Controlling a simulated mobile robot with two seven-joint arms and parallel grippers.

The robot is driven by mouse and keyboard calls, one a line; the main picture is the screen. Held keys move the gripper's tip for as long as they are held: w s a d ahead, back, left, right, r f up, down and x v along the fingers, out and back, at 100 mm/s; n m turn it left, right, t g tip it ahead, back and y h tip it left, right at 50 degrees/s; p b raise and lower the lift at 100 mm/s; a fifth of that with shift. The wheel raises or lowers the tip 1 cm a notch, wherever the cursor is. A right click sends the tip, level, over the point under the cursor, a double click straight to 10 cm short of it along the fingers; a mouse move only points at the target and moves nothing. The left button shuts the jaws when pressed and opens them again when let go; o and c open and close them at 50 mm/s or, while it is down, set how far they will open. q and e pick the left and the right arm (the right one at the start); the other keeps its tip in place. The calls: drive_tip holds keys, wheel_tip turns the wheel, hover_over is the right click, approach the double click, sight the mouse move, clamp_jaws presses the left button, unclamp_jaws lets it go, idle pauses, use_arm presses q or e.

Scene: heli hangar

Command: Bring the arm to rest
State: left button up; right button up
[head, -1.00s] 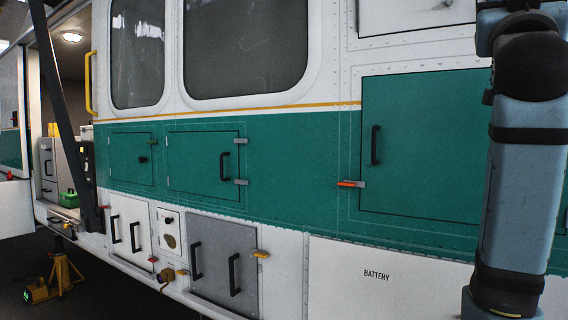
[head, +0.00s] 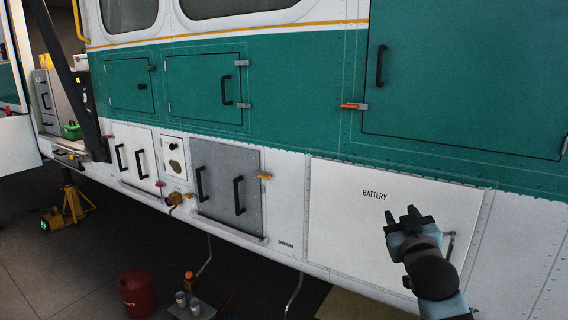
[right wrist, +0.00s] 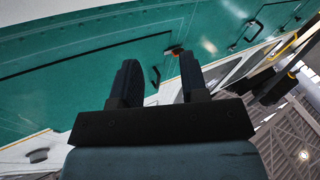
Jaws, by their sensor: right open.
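My right gripper (head: 403,217) shows at the lower right of the head view, in front of the white battery panel (head: 338,215). Its two dark fingers are apart with nothing between them. In the right wrist view the same gripper (right wrist: 158,82) is open and empty, with the green helicopter side beyond it. I cannot tell the exact gap between the fingers and the panel. My left gripper is not in view.
The helicopter side has a large green door (head: 465,85) with an orange-tipped latch (head: 353,106) and a grey hatch (head: 225,190). A yellow jack stand (head: 68,205), a red can (head: 137,294) and small cups (head: 181,299) stand on the floor below.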

drive_tip(key=s+a+f+g+y, duration=0.1)
drive_tip(key=s+f+g, duration=0.1)
drive_tip(key=s+f, duration=0.65)
drive_tip(key=s+a+f+g+y, duration=0.15)
drive_tip(key=s+f, duration=0.25)
drive_tip(key=f, duration=1)
drive_tip(key=s+a+f+g+y, duration=0.1)
drive_tip(key=s+a+f+g, duration=0.15)
drive_tip(key=s+f, duration=0.65)
drive_tip(key=s+f+g+p, duration=0.1)
drive_tip(key=s+f+g, duration=0.2)
drive_tip(key=s+f, duration=0.75)
use_arm(q)
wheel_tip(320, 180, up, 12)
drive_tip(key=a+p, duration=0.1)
drive_tip(key=p, duration=1.1)
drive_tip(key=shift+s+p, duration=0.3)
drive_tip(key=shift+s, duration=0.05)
use_arm(e)
wheel_tip(320, 180, up, 12)
drive_tip(key=s, duration=0.1)
drive_tip(key=shift+s+r+t, duration=0.15)
drive_tip(key=shift+s+t, duration=0.05)
drive_tip(key=shift+t, duration=0.1)
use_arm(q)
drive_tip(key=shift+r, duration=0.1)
